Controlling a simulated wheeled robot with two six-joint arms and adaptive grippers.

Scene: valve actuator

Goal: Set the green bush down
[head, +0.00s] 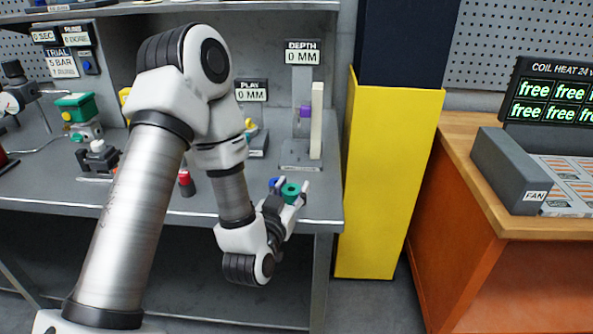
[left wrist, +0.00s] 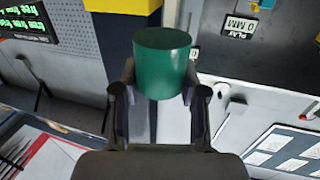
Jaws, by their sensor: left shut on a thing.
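The green bush (head: 291,190) is a short green cylinder with a dark hole in its top in the head view. My left gripper (head: 293,187) is shut on it near the front right corner of the grey bench (head: 322,208). In the left wrist view the green bush (left wrist: 162,62) stands between the two fingers of the left gripper (left wrist: 160,72). I cannot tell whether its underside touches anything. My right gripper is not in view.
A blue piece (head: 273,183) shows just behind the gripper. The depth gauge (head: 303,113) stands behind it, holding a purple piece (head: 305,112). A red and black piece (head: 186,183) stands left. A yellow pillar (head: 385,180) rises right of the bench.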

